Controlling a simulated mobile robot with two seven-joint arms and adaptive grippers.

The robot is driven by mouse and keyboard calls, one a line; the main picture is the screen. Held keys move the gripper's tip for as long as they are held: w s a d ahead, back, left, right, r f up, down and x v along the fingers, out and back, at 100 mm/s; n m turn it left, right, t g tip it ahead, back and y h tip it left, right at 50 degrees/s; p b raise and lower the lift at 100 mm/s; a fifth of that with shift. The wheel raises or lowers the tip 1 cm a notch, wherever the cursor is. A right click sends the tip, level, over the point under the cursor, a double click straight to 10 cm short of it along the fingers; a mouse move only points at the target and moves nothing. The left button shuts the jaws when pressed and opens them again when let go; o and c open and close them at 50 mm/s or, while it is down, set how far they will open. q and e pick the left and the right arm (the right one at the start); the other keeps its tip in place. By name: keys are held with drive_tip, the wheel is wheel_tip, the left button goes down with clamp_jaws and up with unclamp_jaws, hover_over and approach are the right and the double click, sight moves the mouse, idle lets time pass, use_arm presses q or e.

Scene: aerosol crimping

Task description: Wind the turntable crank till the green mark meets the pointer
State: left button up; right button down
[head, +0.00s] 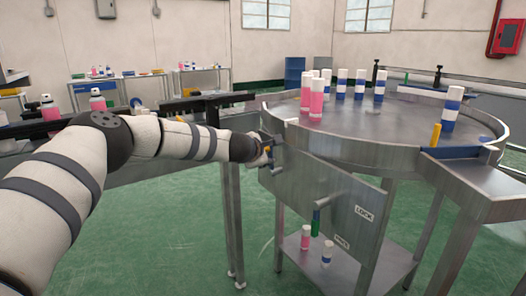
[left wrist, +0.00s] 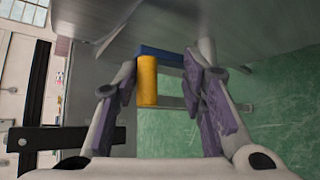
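The round steel turntable (head: 375,145) carries several white-capped pink and blue cans. A small green patch (head: 406,78) shows at its far rim; I cannot tell for certain that it is the mark. A yellow upright piece (head: 436,135) on a blue base, likely the pointer, stands at the near right rim. The crank's yellow handle (left wrist: 147,82) and blue arm (left wrist: 160,53) show in the left wrist view. My left gripper (left wrist: 165,88) is open, its fingers either side of the handle, which lies nearer the left finger. In the head view my left gripper (head: 264,152) partly hides the crank. My right gripper is out of view.
The front panel (head: 335,190) has a LOCK label (head: 364,213) and a lever with a green grip (head: 316,222). A pink can (head: 305,237) and a blue-banded can (head: 327,254) stand on the lower shelf. A dark rail (head: 205,103) runs behind my left arm.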

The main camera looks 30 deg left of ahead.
use_arm(q)
drive_tip(key=shift+a+r, duration=0.1)
drive_tip(key=shift+r, duration=0.05)
drive_tip(key=v, duration=1.1)
drive_tip(key=shift+s, duration=0.4)
drive_tip(key=shift+r, duration=0.1)
